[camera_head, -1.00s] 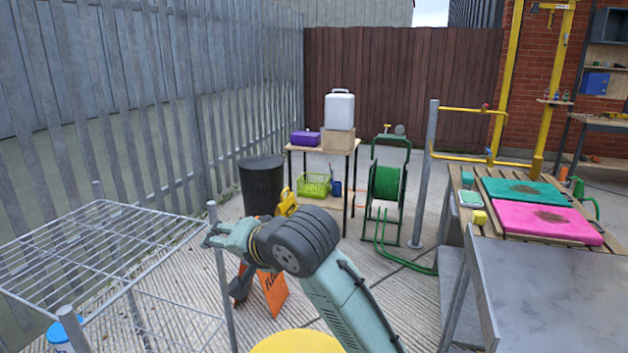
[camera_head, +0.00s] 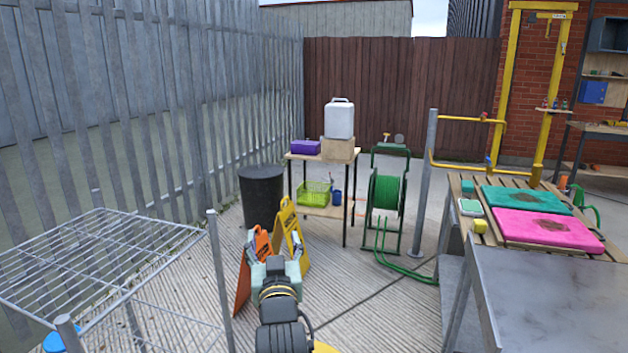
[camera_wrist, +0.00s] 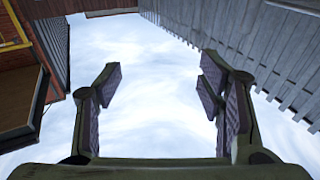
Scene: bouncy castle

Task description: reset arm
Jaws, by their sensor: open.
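My gripper (camera_wrist: 158,85) shows in the wrist view with its fingers spread wide apart and only cloudy sky between them. It is open and empty. In the head view my arm reaches up from the bottom centre and my gripper (camera_head: 275,266) is at its far end, in front of the folding floor signs. The fingers are small and partly hidden there. Nothing is touching the gripper that I can see.
A wire rack (camera_head: 90,262) stands close on the left. Orange and yellow floor signs (camera_head: 290,235) stand beyond my gripper. A metal table (camera_head: 550,300) and a slatted table with pink (camera_head: 548,229) and teal (camera_head: 525,198) pads are on the right.

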